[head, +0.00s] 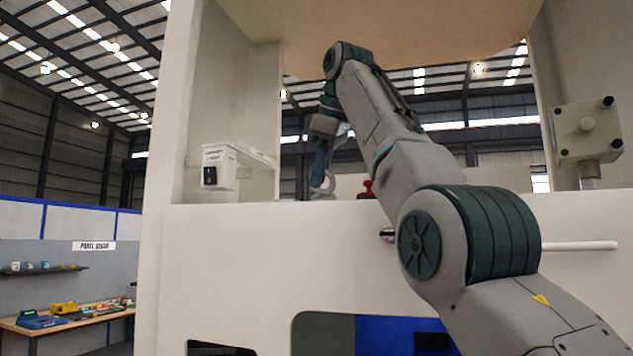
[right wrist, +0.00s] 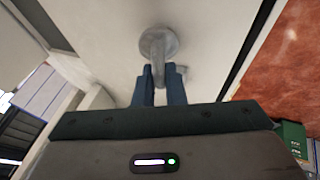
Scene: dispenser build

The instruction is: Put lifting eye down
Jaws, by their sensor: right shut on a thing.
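The lifting eye (head: 329,187) is a small pale grey ring just above the white counter ledge in the head view. My right gripper (head: 319,180), with blue fingers, points down and is shut on it. In the right wrist view the lifting eye (right wrist: 158,43) shows as a grey, rounded metal piece at the tips of the fingers (right wrist: 159,80). A pale surface lies close beyond it. I cannot tell whether the eye touches that surface. My left gripper is not in view.
A red knob-like thing (head: 367,189) stands on the ledge right of the gripper. A beige box with knobs (head: 587,131) is at the right. The white front panel (head: 240,260) lies below the ledge.

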